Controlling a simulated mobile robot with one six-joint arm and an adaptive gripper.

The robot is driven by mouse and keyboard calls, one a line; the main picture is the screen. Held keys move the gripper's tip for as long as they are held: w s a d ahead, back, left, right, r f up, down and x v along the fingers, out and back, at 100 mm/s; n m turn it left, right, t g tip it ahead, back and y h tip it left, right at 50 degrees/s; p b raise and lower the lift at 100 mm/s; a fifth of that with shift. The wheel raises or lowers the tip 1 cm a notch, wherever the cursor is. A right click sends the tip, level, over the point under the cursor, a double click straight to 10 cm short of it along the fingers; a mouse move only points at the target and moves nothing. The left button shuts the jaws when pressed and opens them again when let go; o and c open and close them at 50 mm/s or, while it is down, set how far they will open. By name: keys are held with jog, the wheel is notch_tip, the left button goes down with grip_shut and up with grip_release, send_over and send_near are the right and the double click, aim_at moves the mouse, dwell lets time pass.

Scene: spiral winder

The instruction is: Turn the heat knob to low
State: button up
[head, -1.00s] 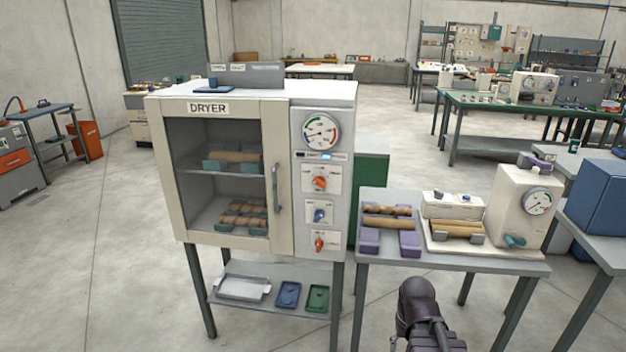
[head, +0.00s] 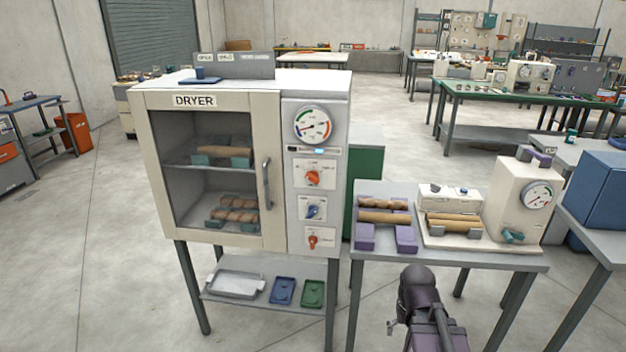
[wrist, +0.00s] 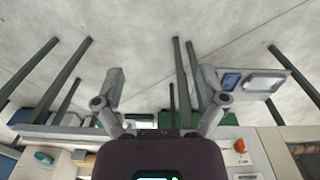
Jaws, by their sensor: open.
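The dryer (head: 265,100) is a cream cabinet with a control panel (head: 297,262) at its right. The panel carries an orange knob (head: 313,178), a blue knob (head: 313,210) below it, and a red-orange knob (head: 312,241) lowest. Their labels are too small to read, so I cannot tell which is heat. An orange-red knob (wrist: 239,146) also shows at the lower right of the wrist view, beyond the fingers. My gripper (wrist: 163,96) is open, fingers wide apart, nothing between them. It touches no knob. In the head view my dark arm is in front of the side table, right of the panel.
A grey side table (head: 460,256) stands right of the dryer, holding a purple rack (head: 406,238) with rolls and a cream machine (head: 515,200) with a gauge. A blue box (head: 598,190) stands farther right. The floor before the dryer is clear.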

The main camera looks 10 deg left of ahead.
jog(key=w+a+r+n+t+h, duration=0.1)
jog(key=w+r+n+t+h, duration=0.15)
jog(key=w, duration=0.35)
jog(key=w+r+n+t+h, duration=0.1)
jog(key=w+n+t+h, duration=0.1)
jog(key=w+n, duration=0.3)
jog(key=n+t+y+p, duration=0.2)
jog(key=n+t+y, duration=0.2)
jog(key=n+t, duration=1.35)
send_near(312, 180)
jog(key=s+r+n+g, duration=0.4)
jog(key=shift+w+a+f, duration=0.1)
jog(key=shift+w, duration=0.1)
jog(key=shift+w, duration=0.15)
jog(key=w, duration=1.3)
jog(key=shift+w+d, duration=0.25)
jog(key=shift+d, duration=0.05)
